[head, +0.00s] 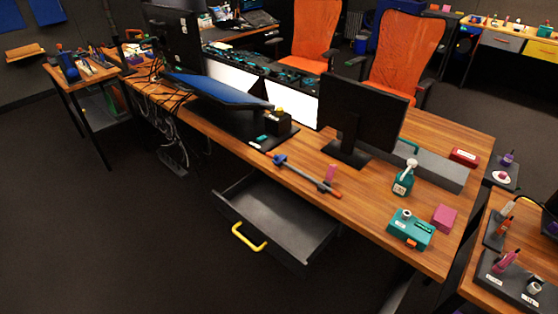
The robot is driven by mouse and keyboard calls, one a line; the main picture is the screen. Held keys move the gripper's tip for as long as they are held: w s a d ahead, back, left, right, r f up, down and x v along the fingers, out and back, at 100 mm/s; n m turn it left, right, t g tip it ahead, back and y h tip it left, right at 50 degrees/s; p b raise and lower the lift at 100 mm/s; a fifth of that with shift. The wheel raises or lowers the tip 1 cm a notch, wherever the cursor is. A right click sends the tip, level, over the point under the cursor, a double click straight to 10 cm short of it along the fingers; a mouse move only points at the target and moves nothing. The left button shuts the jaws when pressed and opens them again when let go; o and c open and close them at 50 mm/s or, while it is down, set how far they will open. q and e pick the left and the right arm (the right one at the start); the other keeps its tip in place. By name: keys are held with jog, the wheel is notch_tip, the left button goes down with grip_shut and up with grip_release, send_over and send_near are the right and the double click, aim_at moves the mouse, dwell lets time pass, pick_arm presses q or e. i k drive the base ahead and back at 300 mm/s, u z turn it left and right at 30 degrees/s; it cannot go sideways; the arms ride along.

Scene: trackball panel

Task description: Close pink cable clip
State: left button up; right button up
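A small pink upright piece (331,172), which looks like the pink cable clip, stands on the wooden desk beside the right end of a grey bar with a blue end (305,175). It is too small here to tell whether it is open or closed. Neither of my grippers is in view.
The desk (365,203) has an open grey drawer (285,215) with a yellow handle (249,237) jutting from its front. A monitor (361,112), a spray bottle (404,181), a teal box (410,229) and a pink block (444,217) stand on it. The floor at left is clear.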

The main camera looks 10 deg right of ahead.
aim_at(331, 169)
jog(key=u, duration=1.1)
jog(key=i, duration=1.05)
jog(key=z, duration=0.35)
